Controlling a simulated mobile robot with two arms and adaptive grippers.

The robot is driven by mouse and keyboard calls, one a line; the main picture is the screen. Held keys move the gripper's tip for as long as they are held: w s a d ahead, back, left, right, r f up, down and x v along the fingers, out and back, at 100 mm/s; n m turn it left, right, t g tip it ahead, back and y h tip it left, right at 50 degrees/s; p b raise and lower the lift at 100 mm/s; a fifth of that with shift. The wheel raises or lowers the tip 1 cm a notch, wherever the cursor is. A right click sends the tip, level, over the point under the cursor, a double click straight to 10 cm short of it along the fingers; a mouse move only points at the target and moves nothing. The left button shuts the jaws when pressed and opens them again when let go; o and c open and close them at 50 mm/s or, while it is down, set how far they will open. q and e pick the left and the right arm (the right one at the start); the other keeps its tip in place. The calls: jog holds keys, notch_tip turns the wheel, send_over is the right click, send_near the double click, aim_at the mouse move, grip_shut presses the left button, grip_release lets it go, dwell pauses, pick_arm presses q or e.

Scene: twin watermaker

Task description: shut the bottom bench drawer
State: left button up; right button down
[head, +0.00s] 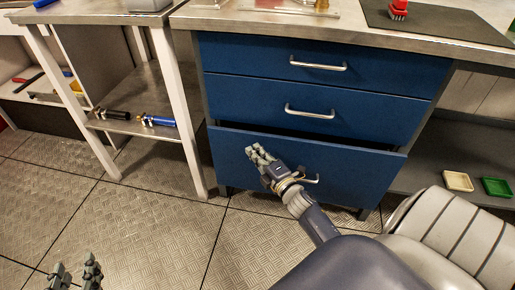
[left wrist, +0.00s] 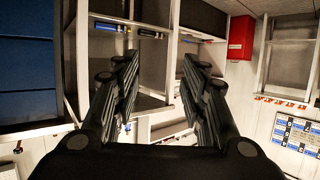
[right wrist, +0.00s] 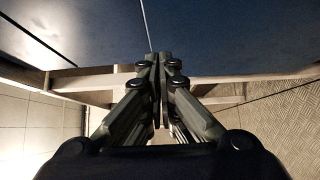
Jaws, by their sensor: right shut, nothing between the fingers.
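The bottom bench drawer (head: 355,175) is the lowest of the blue drawers. It stands out a little from the bench, with a dark gap along its top edge. Its silver handle (head: 313,181) is partly hidden by my right gripper. My right gripper (head: 256,152) is shut and empty, in front of the drawer's face left of the handle. In the right wrist view its closed fingers (right wrist: 158,58) point at a dark blue surface; I cannot tell whether they touch it. My left gripper (head: 75,270) is low at the left, away from the drawer, with fingers apart (left wrist: 160,70).
The two upper drawers (head: 270,95) look flush. A side table (head: 160,90) with a shelf holding cylindrical tools (head: 155,120) stands left. A grey padded seat (head: 450,230) is at the lower right, near cream and green trays (head: 458,181). The floor left of the drawer is clear.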

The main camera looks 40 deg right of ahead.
aim_at(260, 138)
pick_arm(q)
jog(key=shift+w+d+r+t+h, duration=0.15)
jog(key=shift+w+r+t, duration=0.1)
jog(key=shift+r, duration=0.25)
jog(key=shift+w+d+r+t+h, duration=0.15)
jog(key=shift+r+t, duration=0.15)
jog(key=shift+r, duration=0.15)
jog(key=shift+w+d+r+t, duration=0.1)
jog(key=shift+w+r+t, duration=0.15)
jog(key=shift+r, duration=0.25)
pick_arm(e)
jog(key=shift+w+d, duration=0.85)
jog(key=shift+d, duration=0.2)
jog(key=w+d+b, duration=0.1)
jog(key=w+d, duration=0.1)
jog(key=d, duration=0.1)
jog(key=shift+w, duration=0.35)
jog(key=shift+w+d, duration=0.2)
jog(key=shift+d, duration=0.1)
pick_arm(q)
jog(key=r, duration=0.1)
jog(key=r+t, duration=0.2)
jog(key=r, duration=0.1)
jog(key=shift+w+d, duration=0.25)
jog(key=shift+d, duration=0.1)
pick_arm(e)
jog(key=shift+d+r, duration=0.15)
jog(key=shift+r, duration=0.1)
jog(key=shift+w, duration=0.1)
